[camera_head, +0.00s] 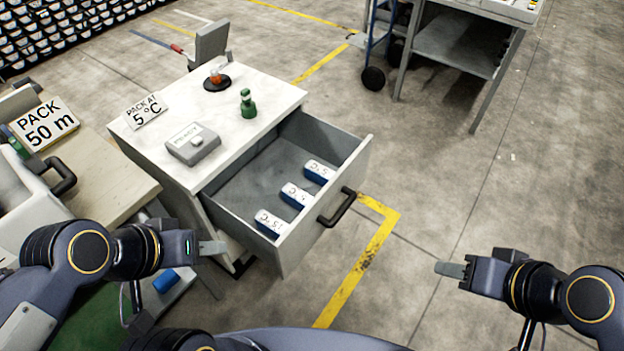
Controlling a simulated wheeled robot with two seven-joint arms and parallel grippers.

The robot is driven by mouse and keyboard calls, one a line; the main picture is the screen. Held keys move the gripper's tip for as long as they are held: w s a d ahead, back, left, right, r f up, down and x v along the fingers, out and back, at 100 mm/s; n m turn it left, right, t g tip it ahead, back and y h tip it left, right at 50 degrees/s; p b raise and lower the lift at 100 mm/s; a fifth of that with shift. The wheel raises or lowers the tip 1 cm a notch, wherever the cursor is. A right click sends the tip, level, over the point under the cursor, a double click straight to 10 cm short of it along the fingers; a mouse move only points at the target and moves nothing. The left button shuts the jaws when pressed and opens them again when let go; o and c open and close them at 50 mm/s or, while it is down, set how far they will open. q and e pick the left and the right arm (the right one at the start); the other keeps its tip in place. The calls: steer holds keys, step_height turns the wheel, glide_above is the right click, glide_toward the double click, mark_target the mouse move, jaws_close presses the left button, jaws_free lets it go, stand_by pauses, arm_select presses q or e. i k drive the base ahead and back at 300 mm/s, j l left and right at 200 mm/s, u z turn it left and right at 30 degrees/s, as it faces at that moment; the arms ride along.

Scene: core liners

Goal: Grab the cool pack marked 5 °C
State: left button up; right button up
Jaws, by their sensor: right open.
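Three white-and-blue cool packs lie in a row in the open grey drawer (348,160): a near one (270,223), a middle one (295,196) and a far one (319,172). Their labels appear upside down and small. The near one seems to have two digits; I cannot tell surely which is marked 5 °C. My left gripper (212,248) is left of the drawer, apart from the packs; its jaws show edge-on. My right gripper (452,269) is open and empty over the floor, right of the drawer.
A "PACK AT 5 °C" sign (145,112), a grey box (192,144), a green bottle (248,104) and an orange-topped item (216,77) stand on the cabinet top. The drawer handle (337,207) juts out. A "PACK 50 m" sign (45,123) is at left.

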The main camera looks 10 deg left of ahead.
mark_target(294, 196)
steer(key=i+l+u, duration=0.15)
steer(key=i, duration=0.25)
steer(key=i+l+u, duration=0.1)
steer(key=i+l, duration=0.2)
steer(key=u, duration=1.6)
steer(key=i+l, duration=0.05)
steer(key=l, duration=0.05)
